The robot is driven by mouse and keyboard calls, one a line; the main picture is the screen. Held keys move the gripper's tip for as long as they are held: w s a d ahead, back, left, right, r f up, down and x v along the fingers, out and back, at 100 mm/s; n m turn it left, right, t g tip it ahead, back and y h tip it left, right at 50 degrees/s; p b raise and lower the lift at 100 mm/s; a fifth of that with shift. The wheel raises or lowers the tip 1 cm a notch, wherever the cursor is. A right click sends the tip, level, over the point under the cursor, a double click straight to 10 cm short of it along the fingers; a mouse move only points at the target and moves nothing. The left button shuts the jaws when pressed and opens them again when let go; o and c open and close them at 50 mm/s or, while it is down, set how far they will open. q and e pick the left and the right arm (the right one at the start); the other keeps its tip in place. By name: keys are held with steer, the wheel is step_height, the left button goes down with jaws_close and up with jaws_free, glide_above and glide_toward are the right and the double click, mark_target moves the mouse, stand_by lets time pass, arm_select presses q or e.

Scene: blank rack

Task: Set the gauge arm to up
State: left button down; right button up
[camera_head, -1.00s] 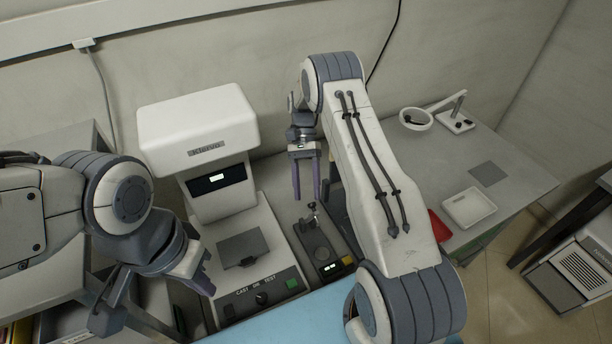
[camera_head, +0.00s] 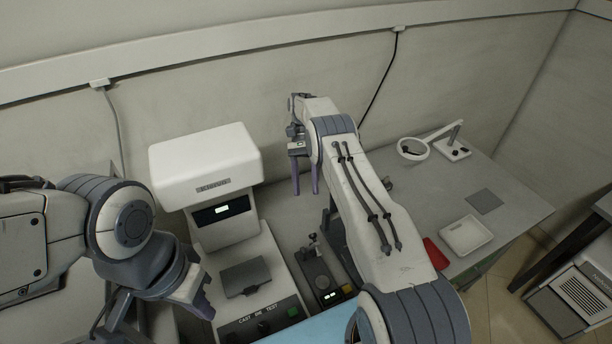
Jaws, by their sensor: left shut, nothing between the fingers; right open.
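The gauge (camera_head: 324,284) is a small dark device with a lit display and a yellow button, standing right of the white machine. Its small gauge arm (camera_head: 313,241) shows at the back end, with a knob on top; it looks raised, but its exact angle is too small to tell. My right gripper (camera_head: 306,191) is open and empty, its two purple fingers pointing down, above and behind the gauge arm and apart from it. My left gripper (camera_head: 204,306) is shut and empty at the lower left, beside the white machine's front.
The white machine (camera_head: 205,162) with a grey plate and front knobs stands left of the gauge. On the bench at right are a white tray (camera_head: 466,236), a red piece (camera_head: 435,253), a grey pad (camera_head: 485,202) and a ring magnifier (camera_head: 412,150). A blue surface (camera_head: 325,326) lies in front.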

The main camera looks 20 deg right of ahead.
stand_by(0.4)
steer(key=shift+w, duration=0.1)
step_height(320, 180, up, 5)
steer(key=n+t+h+b, duration=0.1)
steer(key=n+t+h, duration=0.1)
steer(key=n+t, duration=0.85)
glide_above(314, 234)
steer(key=n+g, duration=0.1)
steer(key=g, duration=0.1)
steer(key=shift+t, duration=0.25)
step_height(314, 234, down, 10)
steer(key=shift+r+p, duration=0.1)
steer(key=shift+p, duration=0.2)
jaws_close()
stand_by(0.3)
